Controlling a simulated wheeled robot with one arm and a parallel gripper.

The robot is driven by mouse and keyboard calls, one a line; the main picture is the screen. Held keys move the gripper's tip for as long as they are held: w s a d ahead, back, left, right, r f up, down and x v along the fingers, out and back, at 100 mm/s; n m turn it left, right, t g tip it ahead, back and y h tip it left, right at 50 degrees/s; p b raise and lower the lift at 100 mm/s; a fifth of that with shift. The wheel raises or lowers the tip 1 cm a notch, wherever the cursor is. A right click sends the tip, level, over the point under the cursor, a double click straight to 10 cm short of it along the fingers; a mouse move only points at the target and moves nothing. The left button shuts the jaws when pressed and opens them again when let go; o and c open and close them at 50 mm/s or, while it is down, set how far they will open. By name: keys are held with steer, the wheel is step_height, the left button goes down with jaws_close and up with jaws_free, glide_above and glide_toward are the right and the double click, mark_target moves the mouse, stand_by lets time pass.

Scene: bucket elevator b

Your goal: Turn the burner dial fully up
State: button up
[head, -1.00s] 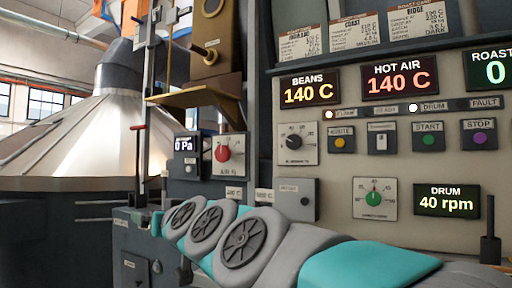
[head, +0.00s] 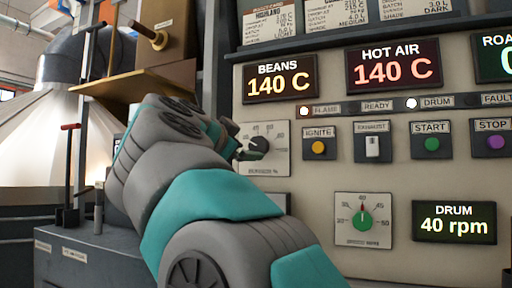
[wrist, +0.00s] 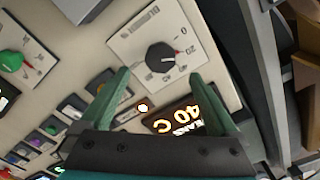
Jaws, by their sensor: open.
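The burner dial (head: 258,145) is a black round knob on a pale square plate with a printed scale, on the control panel. My arm covers its left side in the head view. In the wrist view the burner dial (wrist: 163,57) faces the camera, with a small pointer mark on its right side near the low numbers. My gripper (wrist: 157,76) is open and empty, its two green fingers on either side of the knob's line. The fingertips appear just short of the knob; I cannot tell the exact gap. In the head view my gripper (head: 243,146) is at the dial, mostly hidden.
A green dial (head: 364,219) sits lower right on the panel. The ignite button (head: 319,147), exhaust switch (head: 372,147), start button (head: 432,143) and stop button (head: 495,142) line up to the right. A brass chute (head: 155,83) juts out at upper left.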

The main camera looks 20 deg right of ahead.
mark_target(257, 145)
steer(key=x, duration=0.7)
steer(key=shift+w+d, duration=0.1)
steer(key=shift+d, duration=0.05)
steer(key=shift+c, duration=0.3)
steer(key=c, duration=1.3)
steer(key=shift+p, duration=0.35)
